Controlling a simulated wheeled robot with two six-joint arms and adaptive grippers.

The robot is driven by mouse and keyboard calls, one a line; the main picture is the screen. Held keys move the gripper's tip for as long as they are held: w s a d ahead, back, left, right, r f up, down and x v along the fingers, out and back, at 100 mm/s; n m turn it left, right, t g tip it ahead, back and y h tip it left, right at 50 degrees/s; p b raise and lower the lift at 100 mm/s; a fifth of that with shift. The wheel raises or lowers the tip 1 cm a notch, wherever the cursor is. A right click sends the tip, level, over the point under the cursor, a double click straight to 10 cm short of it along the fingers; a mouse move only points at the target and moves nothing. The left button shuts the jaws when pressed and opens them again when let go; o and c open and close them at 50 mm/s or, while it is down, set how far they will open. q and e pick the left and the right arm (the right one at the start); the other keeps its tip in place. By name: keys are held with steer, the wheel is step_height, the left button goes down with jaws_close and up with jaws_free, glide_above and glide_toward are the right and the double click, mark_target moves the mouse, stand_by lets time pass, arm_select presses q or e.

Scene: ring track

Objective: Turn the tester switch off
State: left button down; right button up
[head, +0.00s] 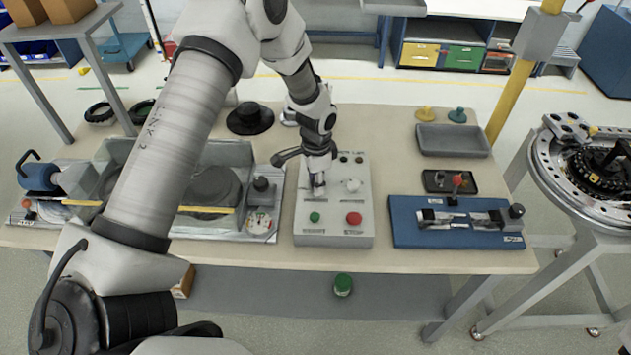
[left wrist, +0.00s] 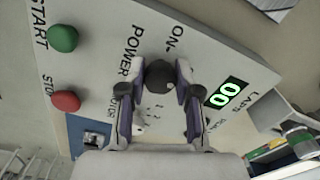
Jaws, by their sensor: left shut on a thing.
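The grey tester box (head: 334,208) stands in the middle of the table, with a green button (head: 315,217) and a red button (head: 354,218) near its front edge. My left gripper (head: 318,186) points down over the box's left side. In the left wrist view, its fingers (left wrist: 159,88) are shut on a dark round switch knob (left wrist: 160,73), beside the words POWER and ON. In the head view the gripper hides this knob. A lit green display (left wrist: 223,95) reads 00. Which way the switch is set cannot be told. My right gripper is not in view.
A pale knob (head: 353,185) stands on the box right of my gripper. A blue fixture (head: 410,232) lies to the right and a grey tray (head: 452,140) behind it. A grey apparatus (head: 248,160) stands left of the box. The table front is clear.

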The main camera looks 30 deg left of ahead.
arm_select(q)
steer(key=shift+f+m, duration=0.15)
steer(key=shift+m, duration=1.05)
steer(key=c, duration=0.9)
jaws_free()
steer(key=shift+o, duration=0.5)
steer(key=shift+w+d, duration=0.1)
steer(key=shift+d, duration=0.05)
step_height(320, 180, up, 12)
